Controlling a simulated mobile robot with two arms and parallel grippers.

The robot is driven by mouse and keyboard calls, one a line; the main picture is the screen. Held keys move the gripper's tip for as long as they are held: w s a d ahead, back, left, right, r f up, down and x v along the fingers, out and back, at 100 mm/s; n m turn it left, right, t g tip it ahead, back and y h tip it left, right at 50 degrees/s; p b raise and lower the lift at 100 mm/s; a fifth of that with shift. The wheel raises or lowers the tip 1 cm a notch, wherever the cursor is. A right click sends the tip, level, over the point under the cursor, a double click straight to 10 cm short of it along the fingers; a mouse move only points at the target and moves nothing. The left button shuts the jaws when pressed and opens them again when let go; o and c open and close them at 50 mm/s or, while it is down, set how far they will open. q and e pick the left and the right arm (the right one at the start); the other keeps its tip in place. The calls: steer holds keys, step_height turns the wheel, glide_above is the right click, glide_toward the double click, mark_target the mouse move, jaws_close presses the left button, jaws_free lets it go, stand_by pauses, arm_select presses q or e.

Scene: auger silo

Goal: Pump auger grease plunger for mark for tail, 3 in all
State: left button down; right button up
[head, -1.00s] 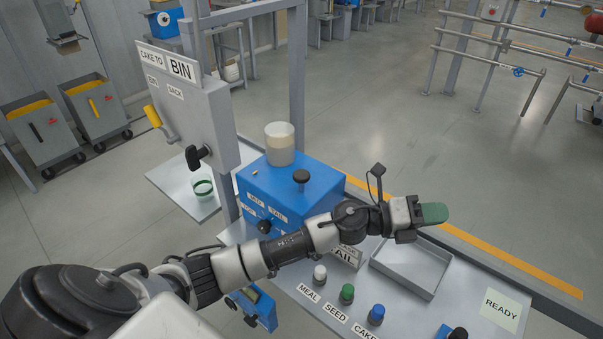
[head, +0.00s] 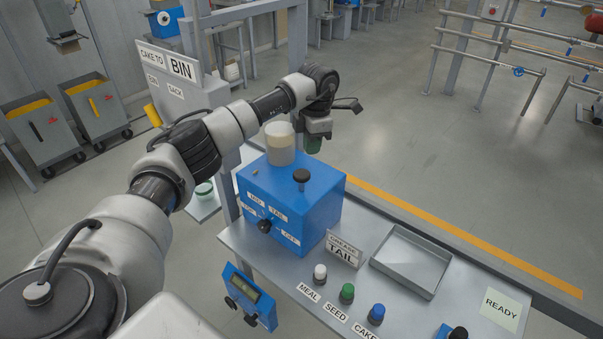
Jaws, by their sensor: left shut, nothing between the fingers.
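The blue grease box (head: 310,212) stands on the grey bench with a black plunger knob (head: 300,175) on its top and a clear pot of pale grease (head: 279,145) behind. On its front is a black selector knob (head: 264,226) among labels, with MID and TAIL readable; I cannot tell which mark it points at. A sign (head: 345,251) beside the box reads GREASE TAIL. My right gripper is out of view.
An empty grey tray (head: 405,263) lies on the bench right of the sign. White, green and blue buttons (head: 347,292) labelled MEAL, SEED and CAKE stand in front, with a READY plate (head: 500,309) at right. A CAKE TO BIN panel (head: 180,95) stands at left.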

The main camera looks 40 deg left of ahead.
mark_target(303, 173)
arm_select(q)
steer(key=shift+s+a+r+y, duration=0.15)
steer(key=shift+a+r+y, duration=0.2)
steer(key=shift+a, duration=0.3)
steer(key=f+b, duration=0.1)
steer(key=f, duration=0.1)
steer(key=f+b, duration=0.4)
steer(key=f, duration=0.1)
steer(key=shift+s+a, duration=0.15)
steer(key=shift+s, duration=0.1)
